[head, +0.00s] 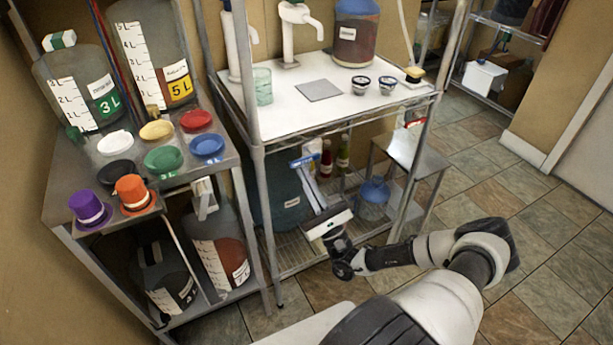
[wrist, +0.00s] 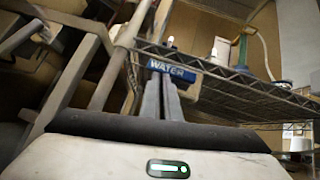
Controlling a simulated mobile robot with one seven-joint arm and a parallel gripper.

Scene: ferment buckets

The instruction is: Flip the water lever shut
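The water lever is a blue bar with the white word WATER (wrist: 172,71), just below the wire shelf's front edge in the wrist view. In the head view the blue bar (head: 305,161) sits under the white-topped rack, in front of a dark blue-green jug. My gripper (head: 309,179) reaches up toward the bar from below. In the wrist view my gripper's (wrist: 163,85) two grey fingers lie close together, tips overlapping the label's lower edge. They look shut with nothing between them. Whether the tips touch the bar I cannot tell. The lever's pivot is hidden.
The wire rack (head: 258,190) has metal posts close to my arm. Its white top (head: 335,100) holds pump taps, a glass and small cups. A shelf of buckets and coloured lids (head: 164,159) stands at left. The tiled floor (head: 540,220) is clear at right.

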